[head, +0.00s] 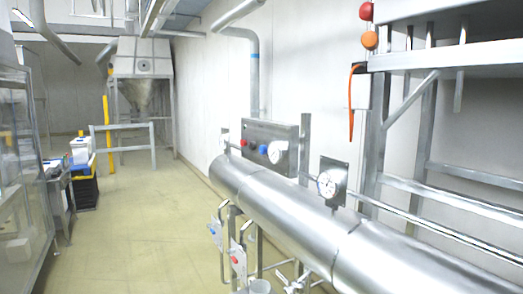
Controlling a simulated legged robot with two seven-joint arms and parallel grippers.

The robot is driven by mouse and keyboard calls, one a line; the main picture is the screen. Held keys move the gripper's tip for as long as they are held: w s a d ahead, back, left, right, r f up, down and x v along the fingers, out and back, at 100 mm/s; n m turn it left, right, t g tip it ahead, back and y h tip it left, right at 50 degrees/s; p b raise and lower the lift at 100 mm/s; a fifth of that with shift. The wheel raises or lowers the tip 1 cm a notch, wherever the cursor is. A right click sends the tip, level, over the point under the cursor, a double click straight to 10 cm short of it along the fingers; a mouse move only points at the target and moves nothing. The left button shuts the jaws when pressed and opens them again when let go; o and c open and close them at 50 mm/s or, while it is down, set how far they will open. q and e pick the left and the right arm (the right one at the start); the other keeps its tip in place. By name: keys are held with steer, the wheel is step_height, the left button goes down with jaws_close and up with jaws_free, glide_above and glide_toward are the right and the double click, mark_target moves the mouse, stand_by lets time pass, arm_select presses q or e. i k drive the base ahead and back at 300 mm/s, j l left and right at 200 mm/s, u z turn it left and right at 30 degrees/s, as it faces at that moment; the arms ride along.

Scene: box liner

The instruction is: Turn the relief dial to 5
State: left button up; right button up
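A grey control box (252,140) stands above the long steel pipe. Another round white gauge (325,184) sits on a dark plate nearer to me. I cannot tell which of these is the relief dial, and the numbers are too small to read. Neither of my grippers is in view.
A large steel pipe (290,205) runs along the right wall, with valve handles (238,258) below it. A steel rack (425,120) stands at the right. A glass-sided cabinet (22,170) is at the left. The yellowish floor (140,220) between is open.

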mark_target(263, 149)
steer(key=i+j, duration=0.35)
steer(key=i+j+z, duration=0.1)
steer(key=i+j, duration=0.3)
steer(key=j, duration=0.2)
steer(key=i+j, duration=0.35)
steer(key=j, duration=0.15)
steer(key=i+j+z, duration=0.1)
steer(key=i+j, duration=0.25)
steer(key=j, duration=0.15)
